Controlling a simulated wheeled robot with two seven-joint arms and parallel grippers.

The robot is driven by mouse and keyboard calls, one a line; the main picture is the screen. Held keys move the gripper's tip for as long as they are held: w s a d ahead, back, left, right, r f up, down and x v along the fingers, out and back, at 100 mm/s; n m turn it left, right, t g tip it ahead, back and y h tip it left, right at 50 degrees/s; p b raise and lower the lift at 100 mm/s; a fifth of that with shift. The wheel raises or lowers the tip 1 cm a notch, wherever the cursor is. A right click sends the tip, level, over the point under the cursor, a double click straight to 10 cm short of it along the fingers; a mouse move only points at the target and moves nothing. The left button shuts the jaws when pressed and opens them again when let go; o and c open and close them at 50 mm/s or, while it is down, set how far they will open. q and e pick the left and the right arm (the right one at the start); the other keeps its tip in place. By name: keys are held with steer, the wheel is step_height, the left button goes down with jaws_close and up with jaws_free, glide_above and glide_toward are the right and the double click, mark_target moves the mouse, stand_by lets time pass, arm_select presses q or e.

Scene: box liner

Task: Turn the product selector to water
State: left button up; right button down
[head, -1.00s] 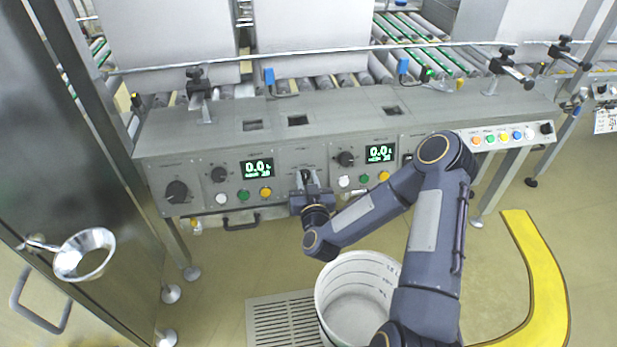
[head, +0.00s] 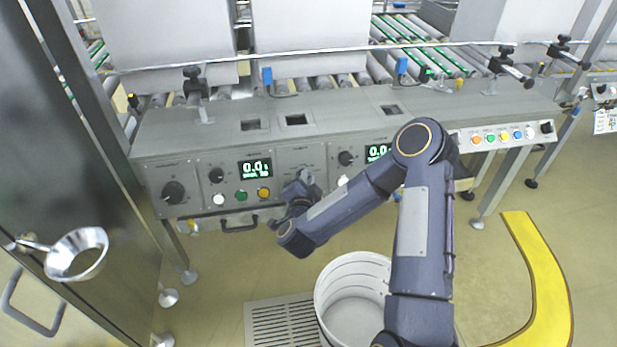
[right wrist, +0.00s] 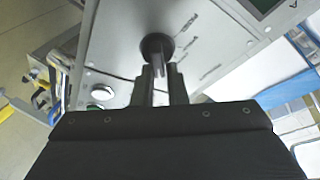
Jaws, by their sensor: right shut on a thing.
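My right gripper (head: 304,180) is at the front panel of the grey machine (head: 230,140), between the two green-lit displays. In the right wrist view its fingers (right wrist: 158,80) are shut on a black selector knob (right wrist: 157,45) with small labels beside it. The labels are too small to read. In the head view the gripper hides this knob. My left gripper is not in view.
A large black knob (head: 173,192) and smaller knobs (head: 216,175) sit left of the gripper. White, green and orange buttons (head: 241,195) line the panel below the left display (head: 255,168). A white bucket (head: 352,262) stands on the floor below my arm.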

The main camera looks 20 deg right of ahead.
steer(key=shift+w+a+r+m+g, duration=0.15)
steer(key=shift+m+g, duration=0.1)
steer(key=shift+m, duration=0.65)
steer(key=shift+w+r+m+g, duration=0.1)
steer(key=shift+m+g, duration=0.15)
steer(key=shift+m, duration=0.65)
steer(key=c, duration=1.5)
jaws_free()
arm_select(q)
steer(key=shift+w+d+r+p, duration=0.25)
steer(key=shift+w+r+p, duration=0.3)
steer(key=shift+p, duration=0.2)
arm_select(e)
steer(key=v, duration=0.6)
steer(key=shift+s+a, duration=0.1)
steer(key=shift+s, duration=0.15)
